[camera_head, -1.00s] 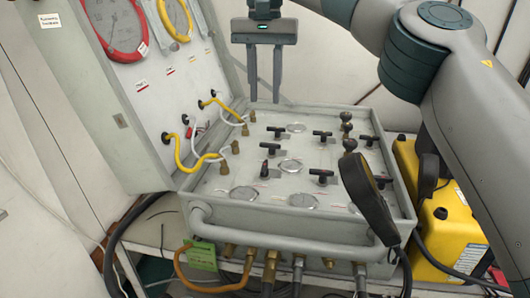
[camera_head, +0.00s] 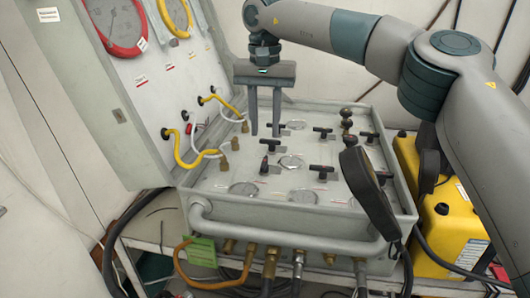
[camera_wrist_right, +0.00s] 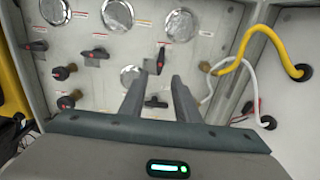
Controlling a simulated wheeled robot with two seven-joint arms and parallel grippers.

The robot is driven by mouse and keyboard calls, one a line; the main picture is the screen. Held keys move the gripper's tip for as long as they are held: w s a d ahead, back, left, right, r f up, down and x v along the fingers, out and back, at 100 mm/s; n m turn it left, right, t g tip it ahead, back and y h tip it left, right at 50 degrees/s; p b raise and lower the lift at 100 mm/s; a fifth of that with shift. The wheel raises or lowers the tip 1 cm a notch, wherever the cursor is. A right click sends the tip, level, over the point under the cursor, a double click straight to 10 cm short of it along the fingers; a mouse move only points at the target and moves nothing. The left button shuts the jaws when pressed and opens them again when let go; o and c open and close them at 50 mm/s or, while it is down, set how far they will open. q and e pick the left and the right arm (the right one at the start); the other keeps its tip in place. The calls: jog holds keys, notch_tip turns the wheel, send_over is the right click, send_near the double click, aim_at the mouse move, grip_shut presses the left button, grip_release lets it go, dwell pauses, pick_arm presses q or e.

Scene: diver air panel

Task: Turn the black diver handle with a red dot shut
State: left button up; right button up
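Several black handles stand on the grey panel (camera_head: 215,183). Several show small red marks, so I cannot tell surely which one the task means. In the head view, one black handle (camera_head: 270,144) lies just under my right gripper (camera_head: 265,135); the same handle seems to show between the fingers in the wrist view (camera_wrist_right: 156,102). Another handle (camera_head: 264,166), nearer the front, stands lengthwise with a red end, also in the wrist view (camera_wrist_right: 161,60). My right gripper is open, fingers pointing down, holding nothing; contact cannot be told. My left gripper is out of view.
Yellow hoses (camera_head: 180,150) and white hoses run from the raised lid to fittings left of the gripper. A black handset (camera_head: 365,185) hangs over the panel's right front. Dark round knobs (camera_head: 346,113) stand at back right. A yellow case (camera_head: 445,225) is to the right.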

aim_at(265, 160)
notch_tip(265, 160, down, 8)
jog(key=shift+r+p, duration=0.1)
jog(key=shift+p, duration=0.2)
grip_shut()
